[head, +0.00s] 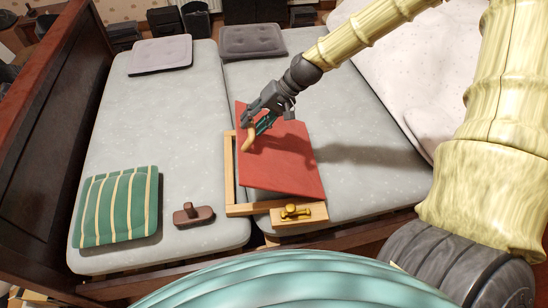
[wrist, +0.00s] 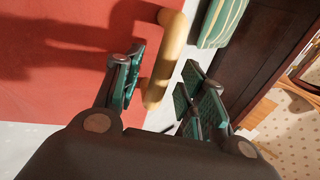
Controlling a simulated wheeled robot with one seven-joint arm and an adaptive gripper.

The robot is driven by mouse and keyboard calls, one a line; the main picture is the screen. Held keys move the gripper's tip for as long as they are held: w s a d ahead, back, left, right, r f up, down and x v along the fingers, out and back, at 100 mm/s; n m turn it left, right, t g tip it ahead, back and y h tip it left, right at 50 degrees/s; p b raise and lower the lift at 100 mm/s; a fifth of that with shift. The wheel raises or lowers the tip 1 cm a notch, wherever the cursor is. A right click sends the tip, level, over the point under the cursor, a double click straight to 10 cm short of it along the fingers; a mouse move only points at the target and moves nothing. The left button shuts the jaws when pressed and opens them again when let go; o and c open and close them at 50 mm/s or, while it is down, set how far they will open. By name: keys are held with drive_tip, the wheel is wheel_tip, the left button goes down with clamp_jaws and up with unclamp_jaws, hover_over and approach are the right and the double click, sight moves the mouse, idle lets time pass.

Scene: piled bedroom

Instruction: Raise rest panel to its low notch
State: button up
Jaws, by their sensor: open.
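The red rest panel (head: 290,160) sits over a light wooden frame (head: 229,170) on the bed. Its far part covers the frame's far end and looks raised, but I cannot tell the angle or any notch. A tan curved handle (head: 248,140) is at the panel's left edge. My gripper (head: 257,126) is over that edge at the handle. In the wrist view my gripper (wrist: 160,88) is open, with the handle (wrist: 166,58) between its spread fingers; no firm grip shows. The red panel (wrist: 60,60) fills the left of that view.
A brass fitting (head: 294,211) sits on the frame's near right corner. A brown block with a knob (head: 193,214) and a green striped pillow (head: 117,205) lie to the left. Two grey cushions (head: 161,54) (head: 253,41) lie at the far end. Bare mattress (head: 170,130) lies left of the frame.

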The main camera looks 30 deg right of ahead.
drive_tip(key=shift+r, duration=0.1)
drive_tip(key=p+v, duration=0.6)
drive_tip(key=v, duration=0.1)
drive_tip(key=shift+p, duration=0.4)
idle(0.6)
